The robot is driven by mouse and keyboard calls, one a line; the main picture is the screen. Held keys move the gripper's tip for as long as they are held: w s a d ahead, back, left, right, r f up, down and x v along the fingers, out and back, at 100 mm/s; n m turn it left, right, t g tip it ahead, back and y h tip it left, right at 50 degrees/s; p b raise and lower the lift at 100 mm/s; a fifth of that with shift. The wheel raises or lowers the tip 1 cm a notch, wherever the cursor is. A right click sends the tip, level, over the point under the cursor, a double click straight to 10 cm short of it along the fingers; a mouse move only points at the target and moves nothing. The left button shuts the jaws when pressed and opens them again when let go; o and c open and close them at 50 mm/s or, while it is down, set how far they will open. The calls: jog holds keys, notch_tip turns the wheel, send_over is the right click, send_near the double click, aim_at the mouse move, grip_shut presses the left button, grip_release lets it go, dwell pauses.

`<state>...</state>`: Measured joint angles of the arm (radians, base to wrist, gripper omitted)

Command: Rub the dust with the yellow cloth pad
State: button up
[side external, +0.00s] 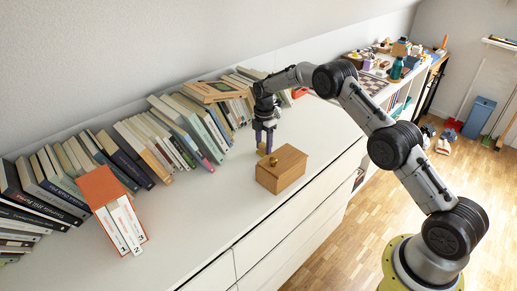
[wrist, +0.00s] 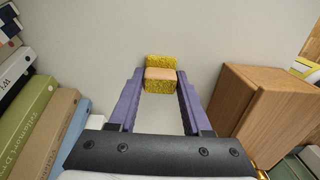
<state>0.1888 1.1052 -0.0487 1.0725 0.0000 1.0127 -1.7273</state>
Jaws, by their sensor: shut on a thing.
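My gripper (side external: 264,138) points down over the white cabinet top, just behind a wooden box. In the wrist view its two purple fingers (wrist: 160,80) are closed on the pale tan block of the yellow cloth pad (wrist: 161,62). The pad's rough yellow face shows beyond and below the block. In the side view only a small yellowish bit of the pad (side external: 261,151) shows at the fingertips. I cannot tell whether the pad touches the surface or hangs just above it. I cannot make out any dust on the white top.
The wooden box (side external: 281,170) with a brass knob stands close to the gripper; it is at the right in the wrist view (wrist: 262,112). A row of books (side external: 170,135) lines the wall, close at the left in the wrist view. The cabinet top (side external: 200,215) in front is clear.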

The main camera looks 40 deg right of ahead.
aim_at(243, 167)
jog(key=shift+d, duration=0.8)
jog(key=shift+a, duration=5.85)
notch_tip(243, 167, up, 8)
jog(key=shift+d, duration=0.1)
